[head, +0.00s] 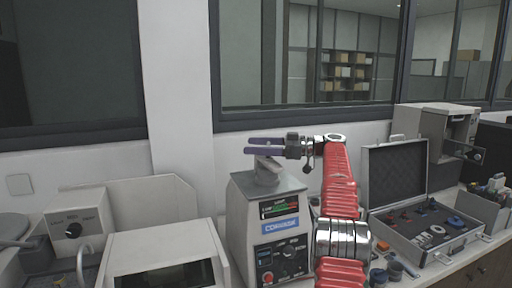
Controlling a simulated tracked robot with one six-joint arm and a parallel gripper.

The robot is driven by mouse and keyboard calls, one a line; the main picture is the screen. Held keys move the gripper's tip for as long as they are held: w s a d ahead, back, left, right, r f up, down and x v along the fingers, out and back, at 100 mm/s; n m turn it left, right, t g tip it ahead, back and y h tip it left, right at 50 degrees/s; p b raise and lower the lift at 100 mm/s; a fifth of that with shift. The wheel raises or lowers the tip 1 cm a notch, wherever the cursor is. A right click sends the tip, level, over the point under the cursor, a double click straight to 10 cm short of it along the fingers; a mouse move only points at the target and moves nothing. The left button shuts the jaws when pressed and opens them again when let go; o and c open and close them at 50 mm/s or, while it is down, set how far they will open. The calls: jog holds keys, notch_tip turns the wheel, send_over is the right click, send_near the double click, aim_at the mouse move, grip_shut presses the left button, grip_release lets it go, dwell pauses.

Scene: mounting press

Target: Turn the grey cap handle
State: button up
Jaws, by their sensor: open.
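The mounting press (240,218) is a white box with a grey top, a small display, a blue label and a dark control panel on its front. Its grey cap handle (266,175) stands on the top plate. My gripper (248,146) has two purple fingers pointing left, parted and empty. They are at or just above the top of the cap handle in the picture. The upper end of the handle is partly hidden behind the lower finger. I cannot tell whether they touch.
An open case (425,232) with small parts stands on the bench to the right, with small containers (396,270) near its front. A white machine (165,255) and a box with a black knob (77,226) stand left. The wall and windows are behind.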

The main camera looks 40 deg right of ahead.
jog(key=v, duration=0.7)
jog(key=shift+s+d, duration=0.15)
jog(key=shift+d, duration=0.05)
jog(key=shift+c, duration=0.6)
